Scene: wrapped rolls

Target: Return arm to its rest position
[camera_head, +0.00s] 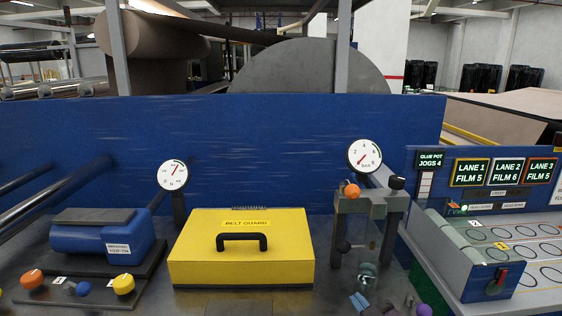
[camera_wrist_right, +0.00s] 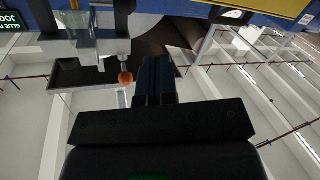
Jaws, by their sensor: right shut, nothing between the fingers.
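My right gripper (camera_wrist_right: 155,68) shows in the right wrist view as dark fingers pressed together with nothing between them. It points at open space beside a grey bracket with an orange knob (camera_wrist_right: 125,78), apart from it as far as I can tell. In the head view I cannot make out either gripper clearly. My left gripper is not in view.
The head view shows a yellow belt guard box (camera_head: 242,254), a blue motor unit (camera_head: 100,235), two dial gauges, a grey glue stand (camera_head: 368,208) with an orange knob, and lane screens (camera_head: 470,172). A blue wall (camera_head: 270,135) runs behind.

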